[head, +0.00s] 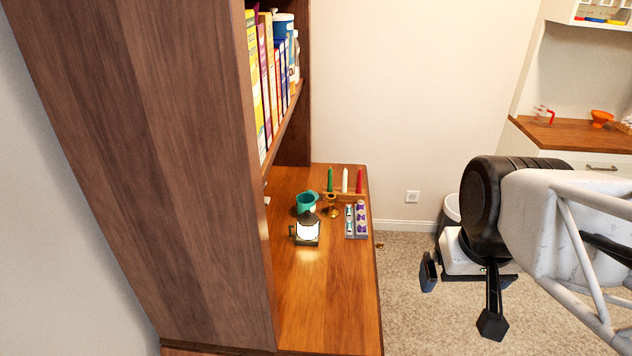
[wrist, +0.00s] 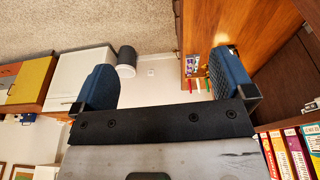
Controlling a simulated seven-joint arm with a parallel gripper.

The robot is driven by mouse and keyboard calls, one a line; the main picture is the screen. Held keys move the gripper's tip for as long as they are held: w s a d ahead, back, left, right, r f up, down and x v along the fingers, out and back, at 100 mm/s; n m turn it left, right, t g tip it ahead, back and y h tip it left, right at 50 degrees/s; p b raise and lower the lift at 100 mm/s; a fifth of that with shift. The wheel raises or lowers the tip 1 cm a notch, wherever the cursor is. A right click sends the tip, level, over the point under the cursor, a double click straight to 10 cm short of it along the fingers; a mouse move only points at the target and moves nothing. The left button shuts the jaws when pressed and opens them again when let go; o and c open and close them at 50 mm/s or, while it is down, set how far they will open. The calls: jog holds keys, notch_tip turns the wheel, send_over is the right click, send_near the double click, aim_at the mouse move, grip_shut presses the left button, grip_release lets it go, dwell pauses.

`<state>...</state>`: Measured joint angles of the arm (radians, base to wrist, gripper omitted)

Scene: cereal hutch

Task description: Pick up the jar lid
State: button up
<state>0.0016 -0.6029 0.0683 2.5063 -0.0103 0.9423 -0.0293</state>
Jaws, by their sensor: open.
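I cannot make out a jar lid for certain in either view. My gripper (head: 460,298) is open and empty in the head view, over the carpet to the right of the wooden desk. In the wrist view its two blue-padded fingers stand wide apart with nothing between them (wrist: 162,75). A small dark thing (wrist: 312,105) shows at the right edge of the wrist view, too small to identify. The near part of the desk is hidden behind the hutch side in the head view.
The desk (head: 330,290) holds a teal mug (head: 306,202), a lit lantern (head: 307,231), a brass candlestick (head: 331,207), a rack with green, white and red candles (head: 345,195) and a grey tray (head: 350,235). The desk's front is clear.

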jog(key=w+a+r+n, duration=0.2)
jog(key=w+r+n, duration=0.15)
jog(key=w, duration=0.75)
jog(key=n+g, duration=0.3)
jog(key=n, duration=2)
send_over(310, 190)
jog(key=f, duration=3)
jog(key=shift+s+d+f, duration=0.15)
jog(key=shift+s+f, duration=0.05)
jog(key=shift+f, duration=0.2)
jog(key=shift+w+a+f, duration=0.15)
jog(key=shift+a+f, duration=0.05)
jog(key=shift+f, duration=0.15)
jog(key=shift+f, duration=1.25)
